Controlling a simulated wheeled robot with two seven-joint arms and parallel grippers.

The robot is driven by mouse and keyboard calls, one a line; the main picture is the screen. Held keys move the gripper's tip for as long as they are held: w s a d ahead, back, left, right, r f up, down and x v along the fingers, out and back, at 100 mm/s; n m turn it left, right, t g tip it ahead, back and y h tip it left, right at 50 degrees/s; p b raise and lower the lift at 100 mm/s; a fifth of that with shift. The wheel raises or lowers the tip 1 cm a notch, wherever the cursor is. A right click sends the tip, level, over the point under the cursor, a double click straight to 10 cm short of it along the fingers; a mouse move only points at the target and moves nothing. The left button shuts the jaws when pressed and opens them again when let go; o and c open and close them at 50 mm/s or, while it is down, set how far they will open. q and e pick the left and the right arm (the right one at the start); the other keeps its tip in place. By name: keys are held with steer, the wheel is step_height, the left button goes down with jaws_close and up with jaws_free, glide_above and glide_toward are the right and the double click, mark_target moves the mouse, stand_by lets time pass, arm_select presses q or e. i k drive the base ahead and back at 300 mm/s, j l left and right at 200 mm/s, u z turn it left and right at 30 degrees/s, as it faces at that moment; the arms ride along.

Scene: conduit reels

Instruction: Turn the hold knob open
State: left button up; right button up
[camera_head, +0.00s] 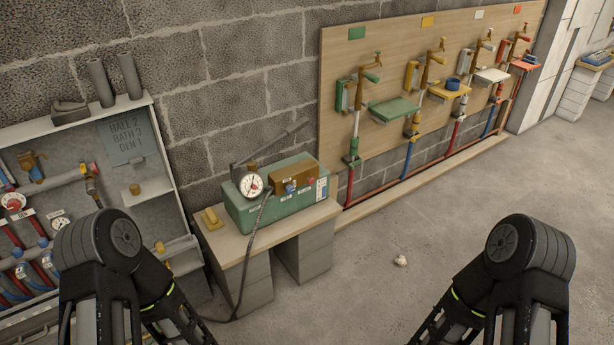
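A green test pump box (275,211) stands on a small wooden-topped bench. It has a round white gauge (251,185), a grey lever sloping up to the right, and a brown block on top. A small blue knob (290,187) and a small red part (310,181) sit on the block's front. I cannot tell which of these is the hold knob, or how it is turned. Both my arms show at the bottom corners, well short of the pump. Their grippers are cut off below the frame, so I cannot see their fingers.
A grey shelf unit (118,112) with pipes and gauges stands at left. A yellow block (212,218) lies on the bench top (238,243), and a dark hose hangs over its front. A wooden board (335,60) with taps is behind right. A small pale object (401,260) lies on open floor.

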mark_target(290, 189)
steer(key=i+l, duration=0.2)
steer(key=l, duration=0.15)
steer(key=i+l+u, duration=0.15)
steer(key=l, duration=0.25)
steer(key=i+l, duration=0.25)
steer(key=i+l+u, duration=0.1)
steer(key=l, duration=0.4)
steer(key=i+l, duration=0.25)
steer(key=l, duration=0.15)
steer(key=i+l+u, duration=0.15)
steer(key=l, duration=0.25)
steer(key=i+l, duration=0.2)
steer(key=l, duration=0.2)
steer(key=i+l+u, duration=0.1)
steer(key=l, duration=0.35)
